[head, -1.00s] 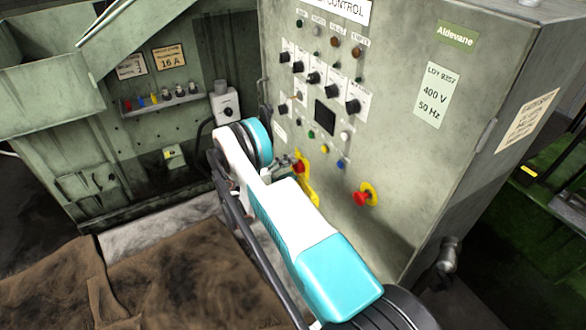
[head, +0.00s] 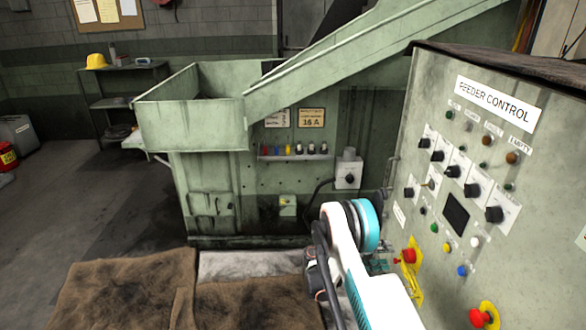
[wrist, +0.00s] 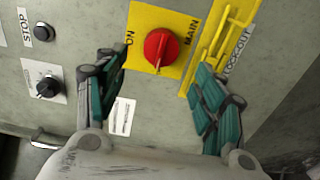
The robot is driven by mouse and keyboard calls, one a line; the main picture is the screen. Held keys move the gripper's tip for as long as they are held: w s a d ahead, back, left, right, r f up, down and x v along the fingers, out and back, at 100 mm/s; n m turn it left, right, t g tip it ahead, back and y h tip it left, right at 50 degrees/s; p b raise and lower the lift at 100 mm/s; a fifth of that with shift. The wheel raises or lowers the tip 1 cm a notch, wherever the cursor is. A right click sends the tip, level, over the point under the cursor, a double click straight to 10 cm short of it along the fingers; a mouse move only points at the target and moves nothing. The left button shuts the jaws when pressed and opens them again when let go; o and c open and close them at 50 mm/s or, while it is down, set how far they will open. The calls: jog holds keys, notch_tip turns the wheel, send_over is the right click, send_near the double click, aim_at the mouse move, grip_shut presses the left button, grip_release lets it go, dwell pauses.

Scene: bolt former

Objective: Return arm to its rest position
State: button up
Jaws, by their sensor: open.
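My gripper (wrist: 160,95) is open in the wrist view, its two green-padded fingers spread apart. Between and beyond them is the red main switch knob (wrist: 161,47) on a yellow plate labelled MAIN. I cannot tell how large the gap to the knob is, but nothing is held. In the head view my white and teal arm reaches toward the feeder control cabinet (head: 440,95). The gripper (head: 378,264) is small there and partly hidden by the arm. The red main switch (head: 409,256) shows just right of it.
A yellow lockout bracket (wrist: 222,45) stands close to the right finger. A black knob (wrist: 47,88) and a stop button (wrist: 43,32) are at left. A red emergency button (head: 484,315) sits lower on the cabinet. A green hopper machine (head: 222,165) stands behind; open floor lies left.

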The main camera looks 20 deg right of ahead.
jog(key=w+a+r+n+t+y, duration=0.1)
jog(key=w+a+r+t+y, duration=0.15)
jog(key=r, duration=0.75)
jog(key=w+a+r+n+t+y, duration=0.2)
jog(key=r+y, duration=0.1)
jog(key=r, duration=0.6)
jog(key=s+a+r+t+y, duration=0.2)
jog(key=s+a+r, duration=0.2)
jog(key=r, duration=0.3)
jog(key=s+a+r+t+y, duration=0.2)
jog(key=s+a+y, duration=0.3)
jog(key=s+a, duration=0.5)
jog(key=s+a+r+t+y, duration=0.2)
jog(key=s+a+r+y, duration=0.2)
jog(key=s+a, duration=0.7)
jog(key=s+y, duration=0.1)
jog(key=s, duration=0.4)
jog(key=shift+a+t, duration=0.25)
jog(key=shift+t, duration=0.1)
jog(key=shift+s+r, duration=0.1)
